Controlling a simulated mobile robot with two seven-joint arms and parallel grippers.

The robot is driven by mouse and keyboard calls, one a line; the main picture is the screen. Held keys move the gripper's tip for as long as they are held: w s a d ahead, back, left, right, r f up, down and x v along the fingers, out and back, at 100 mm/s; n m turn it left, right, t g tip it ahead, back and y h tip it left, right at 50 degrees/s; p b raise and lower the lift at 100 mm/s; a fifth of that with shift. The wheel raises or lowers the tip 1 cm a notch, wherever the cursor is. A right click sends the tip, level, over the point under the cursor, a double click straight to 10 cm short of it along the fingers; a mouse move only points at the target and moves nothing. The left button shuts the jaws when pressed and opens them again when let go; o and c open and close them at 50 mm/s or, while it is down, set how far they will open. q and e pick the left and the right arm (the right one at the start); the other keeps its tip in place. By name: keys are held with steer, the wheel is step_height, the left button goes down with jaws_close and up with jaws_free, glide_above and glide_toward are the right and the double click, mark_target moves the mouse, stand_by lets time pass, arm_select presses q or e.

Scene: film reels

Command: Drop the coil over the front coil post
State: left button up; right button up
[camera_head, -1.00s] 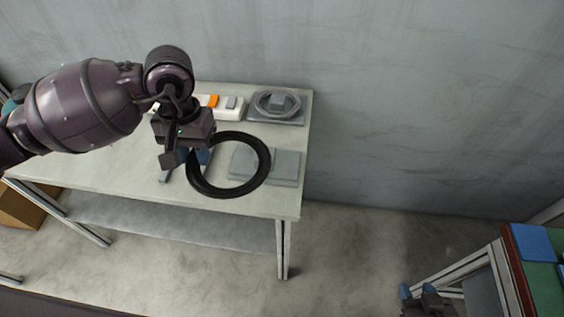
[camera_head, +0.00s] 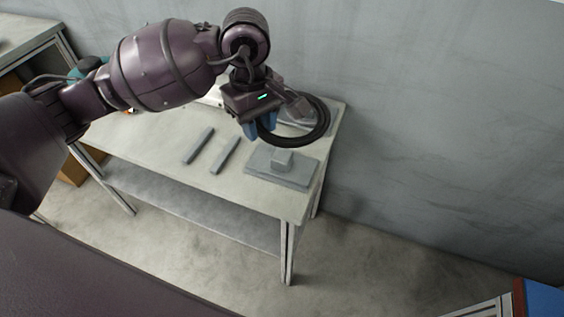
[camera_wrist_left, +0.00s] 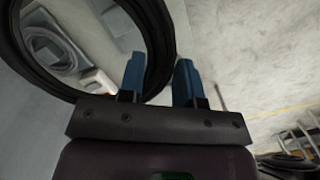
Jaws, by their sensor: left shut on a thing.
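The black coil (camera_head: 326,122) is held in the air at the back right of the table. My left gripper (camera_head: 260,130) is shut on its left side, with the rest of the ring reaching out to the right. In the left wrist view the coil (camera_wrist_left: 158,40) passes between the blue fingers of the gripper (camera_wrist_left: 160,64). The front coil post (camera_head: 283,158) is a short grey block on a flat grey base, bare, nearer the front than the coil. The rear post, with a grey ring around it (camera_wrist_left: 48,48), lies partly hidden behind the coil in the head view. My right gripper is out of view.
Two grey bars (camera_head: 198,146) lie on the white table (camera_head: 150,140), left of the front post. A white box (camera_head: 213,97) is mostly hidden behind my arm. A wall stands behind the table. Another table is at the top left.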

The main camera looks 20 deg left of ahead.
arm_select(q)
steer(key=r+n, duration=0.1)
steer(key=n, duration=0.2)
steer(key=d+r+n, duration=0.1)
steer(key=n, duration=0.1)
steer(key=shift+w+r+h, duration=0.3)
steer(key=shift+w, duration=0.1)
steer(key=shift+f, duration=0.3)
step_height(320, 180, down, 19)
steer(key=b, duration=0.3)
steer(key=shift+r, duration=0.2)
steer(key=shift+f, duration=0.45)
steer(key=shift+r, duration=0.1)
